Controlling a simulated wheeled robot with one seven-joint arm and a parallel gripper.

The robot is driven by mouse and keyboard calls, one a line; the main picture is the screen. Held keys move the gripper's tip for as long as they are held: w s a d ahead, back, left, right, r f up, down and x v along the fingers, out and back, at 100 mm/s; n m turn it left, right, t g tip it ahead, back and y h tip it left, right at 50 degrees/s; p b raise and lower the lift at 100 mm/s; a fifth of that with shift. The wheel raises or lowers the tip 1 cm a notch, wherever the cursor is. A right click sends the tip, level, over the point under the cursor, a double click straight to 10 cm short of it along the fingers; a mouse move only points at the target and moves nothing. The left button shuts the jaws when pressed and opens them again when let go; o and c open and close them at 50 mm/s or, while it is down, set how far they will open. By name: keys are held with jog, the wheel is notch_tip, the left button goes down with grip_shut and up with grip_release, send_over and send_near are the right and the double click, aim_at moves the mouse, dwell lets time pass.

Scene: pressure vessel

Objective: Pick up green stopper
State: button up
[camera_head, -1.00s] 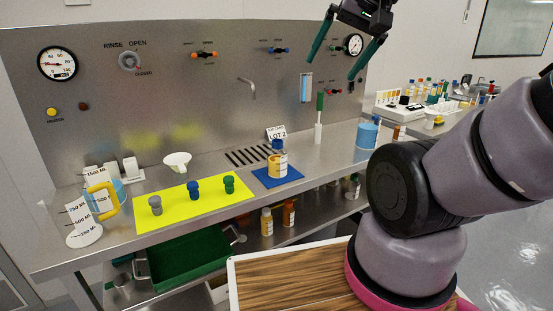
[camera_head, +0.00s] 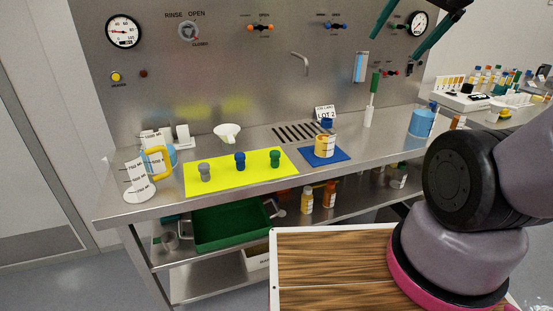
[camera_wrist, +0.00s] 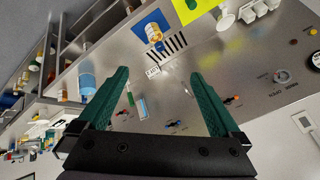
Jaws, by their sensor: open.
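The green stopper (camera_head: 275,158) stands upright at the right end of a yellow mat (camera_head: 240,184) on the steel bench. A blue stopper (camera_head: 240,161) and a grey stopper (camera_head: 204,172) stand to its left on the same mat. In the wrist view the green stopper (camera_wrist: 191,4) shows at the top edge, partly cut off. My gripper (camera_wrist: 158,92) is open and empty, with its two green fingers spread wide. In the head view my gripper (camera_head: 402,40) is high at the upper right, well away from the stopper, and its top is cut off.
A bottle with a blue cap (camera_head: 326,140) stands on a blue mat right of the stopper. A measuring jug (camera_head: 138,183) with a yellow handle and a white funnel (camera_head: 228,133) stand at left and back. A tap (camera_head: 301,62) juts from the back panel. A green bin (camera_head: 233,228) sits below.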

jog(key=shift+c, duration=0.3)
jog(key=shift+a, duration=0.1)
jog(key=shift+c, duration=1.4)
jog(key=m+g+y, duration=0.3)
jog(key=m+g, duration=0.1)
jog(key=m, duration=1.1)
send_over(277, 153)
jog(key=s+d, duration=0.3)
jog(key=d, duration=0.2)
notch_tip(277, 153, down, 20)
jog(key=a+f+m, duration=0.1)
jog(key=f, duration=0.3)
jog(key=w+a+f+m, duration=0.1)
jog(key=f+m, duration=0.1)
jog(key=f, duration=0.2)
jog(key=w+a+f+m+g+h, duration=0.1)
jog(key=a+f, duration=0.1)
jog(key=f, duration=0.2)
jog(key=shift+a+f+m, duration=0.1)
jog(key=shift+f+m, duration=0.2)
jog(key=shift+m, duration=0.1)
jog(key=shift+d+x, duration=0.2)
jog(key=shift+x, duration=1.35)
jog(key=shift+d+x, duration=0.2)
jog(key=shift+x, duration=1.35)
